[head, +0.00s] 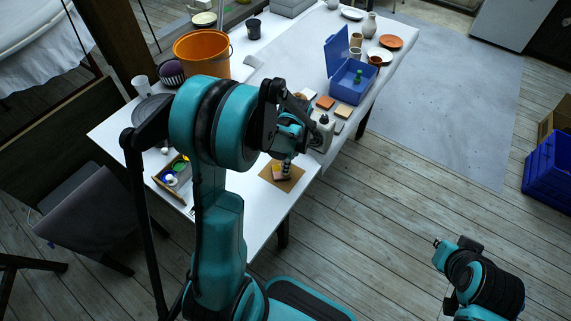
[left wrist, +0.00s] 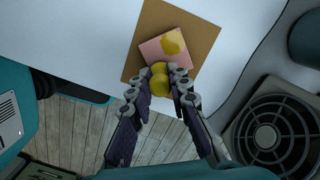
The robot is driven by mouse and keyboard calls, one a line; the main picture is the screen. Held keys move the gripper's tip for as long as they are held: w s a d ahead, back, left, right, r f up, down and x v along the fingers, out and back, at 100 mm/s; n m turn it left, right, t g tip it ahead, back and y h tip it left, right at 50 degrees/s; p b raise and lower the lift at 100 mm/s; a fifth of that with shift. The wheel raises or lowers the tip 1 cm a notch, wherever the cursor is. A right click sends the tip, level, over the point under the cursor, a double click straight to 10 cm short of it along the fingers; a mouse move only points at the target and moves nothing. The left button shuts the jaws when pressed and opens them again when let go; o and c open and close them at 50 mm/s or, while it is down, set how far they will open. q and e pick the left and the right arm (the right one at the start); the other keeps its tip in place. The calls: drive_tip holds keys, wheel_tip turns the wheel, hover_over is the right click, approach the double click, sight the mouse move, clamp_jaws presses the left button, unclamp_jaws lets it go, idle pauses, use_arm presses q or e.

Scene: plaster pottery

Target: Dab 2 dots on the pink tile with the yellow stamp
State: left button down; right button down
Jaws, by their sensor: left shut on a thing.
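The pink tile (left wrist: 152,51) lies on a brown board (left wrist: 202,32) on the white table. A yellow patch (left wrist: 172,43) shows on its right part in the left wrist view. My left gripper (left wrist: 170,88) is shut on the yellow stamp (left wrist: 158,82), whose rounded yellow parts show between the fingers. The stamp overlaps the tile's near edge in that view; I cannot tell whether it touches. In the head view my left gripper (head: 288,160) points down over the tile (head: 278,172) and partly hides it. My right arm shows at lower right, but no fingers can be made out.
A tray of coloured items (head: 174,174) stands left of my left arm. An orange bucket (head: 202,52), a blue box (head: 350,78) and several small tiles (head: 325,103) stand farther back. The table's near edge lies close to the brown board (head: 292,183).

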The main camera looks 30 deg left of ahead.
use_arm(q)
wheel_tip(320, 180, up, 5)
drive_tip(key=p, duration=0.3)
drive_tip(key=shift+f, duration=0.2)
drive_tip(key=shift+f, duration=0.25)
idle(0.8)
drive_tip(key=shift+f+b, duration=1.6)
drive_tip(key=shift+f, duration=0.15)
drive_tip(key=shift+f+b, duration=0.3)
drive_tip(key=shift+f, duration=0.05)
idle(0.4)
wheel_tip(320, 180, up, 5)
drive_tip(key=p, duration=0.3)
drive_tip(key=shift+f+p, duration=0.1)
drive_tip(key=shift+p, duration=0.2)
